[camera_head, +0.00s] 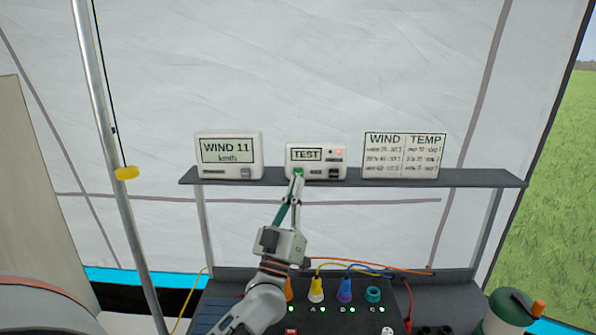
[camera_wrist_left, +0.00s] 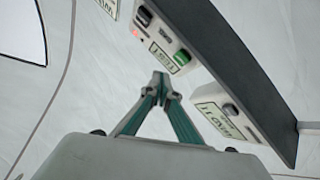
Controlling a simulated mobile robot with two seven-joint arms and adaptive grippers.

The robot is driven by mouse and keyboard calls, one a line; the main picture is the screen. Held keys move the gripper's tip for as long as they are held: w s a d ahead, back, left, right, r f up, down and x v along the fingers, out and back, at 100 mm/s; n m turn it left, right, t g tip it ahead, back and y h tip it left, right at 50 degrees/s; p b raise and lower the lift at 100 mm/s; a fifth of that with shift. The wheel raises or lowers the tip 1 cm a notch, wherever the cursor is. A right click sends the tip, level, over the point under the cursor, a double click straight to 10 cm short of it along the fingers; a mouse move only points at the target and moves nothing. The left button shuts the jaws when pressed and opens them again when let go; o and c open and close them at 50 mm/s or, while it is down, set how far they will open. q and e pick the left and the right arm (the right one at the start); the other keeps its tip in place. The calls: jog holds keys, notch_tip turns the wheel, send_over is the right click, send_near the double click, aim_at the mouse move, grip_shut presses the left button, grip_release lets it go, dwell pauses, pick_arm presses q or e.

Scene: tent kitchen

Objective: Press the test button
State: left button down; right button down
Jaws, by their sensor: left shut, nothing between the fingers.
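The white test box (camera_head: 316,156) stands on the shelf, with a "TEST" label, a lit red lamp (camera_head: 338,152) and a green button (camera_head: 298,171) at its lower left. My left gripper (camera_head: 297,178) is shut and empty, its fingertips just in front of the green button and partly covering it in the head view. In the left wrist view the green button (camera_wrist_left: 182,57) sits a little above and right of the shut fingertips (camera_wrist_left: 160,80). I cannot tell whether they touch it. My right gripper is not in view.
The dark shelf (camera_head: 480,178) also bears a "WIND 11" display (camera_head: 229,154) on the left and a wind and temperature chart (camera_head: 402,155) on the right. Below is a dark panel with coloured plugs and cables (camera_head: 345,290). A metal pole (camera_head: 110,150) stands at left.

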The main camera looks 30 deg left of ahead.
pick_arm(q)
jog(key=shift+s+d+p, duration=0.25)
jog(key=shift+s+d, duration=0.1)
jog(key=shift+s, duration=0.2)
jog(key=shift+s+d+p, duration=0.2)
jog(key=shift+s+d, duration=0.15)
jog(key=shift+s, duration=0.2)
